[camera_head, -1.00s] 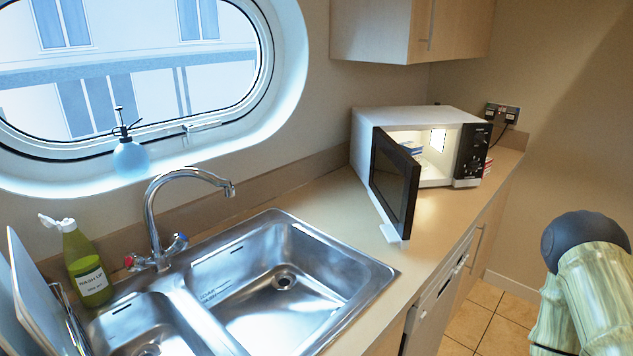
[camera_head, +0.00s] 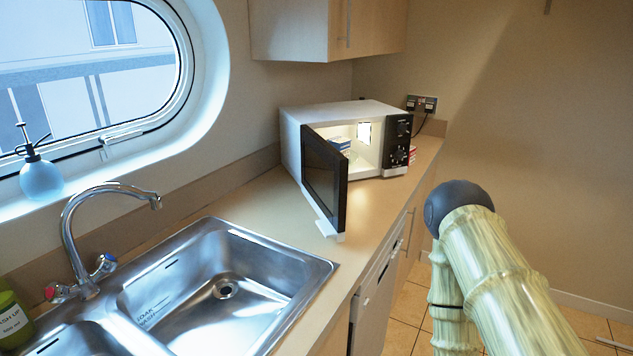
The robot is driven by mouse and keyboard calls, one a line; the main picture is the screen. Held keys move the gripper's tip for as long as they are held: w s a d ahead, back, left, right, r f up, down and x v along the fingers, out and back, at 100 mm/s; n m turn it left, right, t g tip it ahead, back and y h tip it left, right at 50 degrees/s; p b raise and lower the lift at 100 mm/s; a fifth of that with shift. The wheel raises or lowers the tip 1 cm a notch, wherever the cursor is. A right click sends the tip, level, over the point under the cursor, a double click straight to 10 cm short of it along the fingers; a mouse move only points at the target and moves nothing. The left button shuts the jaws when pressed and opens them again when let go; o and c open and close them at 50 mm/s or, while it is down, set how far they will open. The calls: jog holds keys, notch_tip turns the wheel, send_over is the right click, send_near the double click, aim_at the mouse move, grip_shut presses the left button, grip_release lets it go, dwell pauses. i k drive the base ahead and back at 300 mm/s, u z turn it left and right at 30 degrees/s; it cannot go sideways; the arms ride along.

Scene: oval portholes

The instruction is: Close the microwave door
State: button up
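The white microwave (camera_head: 300,118) stands on the counter against the back wall, below the wall cabinet. Its dark door (camera_head: 324,180) is hinged at the left and swung wide open toward the front. The lit inside shows, with a blue and white item (camera_head: 340,144) in it. The black control panel (camera_head: 397,141) is on its right. My arm (camera_head: 480,240) is at the lower right, over the floor and apart from the door. My gripper is not in the picture.
A steel sink (camera_head: 225,285) with a tap (camera_head: 75,240) lies in the counter, left of the microwave. A spray bottle (camera_head: 41,178) stands on the window sill. A power socket (camera_head: 421,104) is behind the microwave. The tiled floor (camera_head: 405,315) shows right of the counter.

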aim_at(324, 170)
jog(key=z, duration=0.05)
jog(key=k, duration=0.5)
jog(key=z, duration=1.15)
jog(key=i, duration=0.65)
jog(key=u, duration=1.95)
